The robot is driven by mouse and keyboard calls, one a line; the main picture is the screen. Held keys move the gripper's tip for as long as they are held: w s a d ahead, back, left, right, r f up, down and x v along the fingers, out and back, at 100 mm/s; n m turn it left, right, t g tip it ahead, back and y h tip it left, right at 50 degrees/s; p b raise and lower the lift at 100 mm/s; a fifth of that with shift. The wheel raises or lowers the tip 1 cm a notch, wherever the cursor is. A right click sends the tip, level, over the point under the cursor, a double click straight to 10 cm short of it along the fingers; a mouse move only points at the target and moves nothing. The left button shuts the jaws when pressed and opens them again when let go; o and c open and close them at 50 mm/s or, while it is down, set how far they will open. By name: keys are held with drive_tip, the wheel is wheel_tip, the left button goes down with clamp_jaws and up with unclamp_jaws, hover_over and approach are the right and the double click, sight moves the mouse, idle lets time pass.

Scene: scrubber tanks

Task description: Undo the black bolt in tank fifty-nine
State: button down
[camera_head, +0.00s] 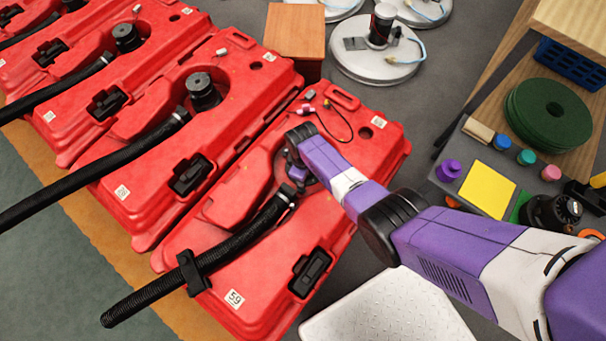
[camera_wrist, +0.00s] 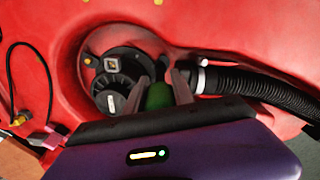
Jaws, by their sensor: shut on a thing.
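Tank fifty-nine (camera_head: 225,265) is the nearest red tank, with a white label (camera_head: 234,299) reading 59. My gripper (camera_wrist: 165,92) is over its round recess, mostly hidden behind my arm in the head view. In the wrist view its grey fingers are shut on a rounded green piece (camera_wrist: 159,96); I cannot tell whether this is a tool or a fixed part. Just left of the fingers, a black round motor unit (camera_wrist: 107,92) sits in the recess, with a small square metal fitting (camera_wrist: 111,64). I cannot single out the black bolt.
A black ribbed hose (camera_head: 215,255) runs from the recess across the tank, through a black clip (camera_head: 193,273). A thin black cable (camera_head: 342,122) with a pink connector (camera_head: 301,112) lies on the tank's far end. More red tanks (camera_head: 150,125) stand to the left.

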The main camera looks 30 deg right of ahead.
drive_tip(key=m, duration=0.4)
drive_tip(key=shift+a, duration=0.1)
drive_tip(key=m, duration=0.3)
drive_tip(key=shift+m, duration=0.3)
drive_tip(key=m, duration=0.3)
drive_tip(key=shift+m, duration=0.4)
drive_tip(key=m, duration=0.3)
drive_tip(key=shift+a+m, duration=0.1)
drive_tip(key=shift+m, duration=0.2)
drive_tip(key=m, duration=1.2)
drive_tip(key=shift+w, duration=0.15)
drive_tip(key=shift+f+b, duration=0.9)
drive_tip(key=shift+f, duration=0.05)
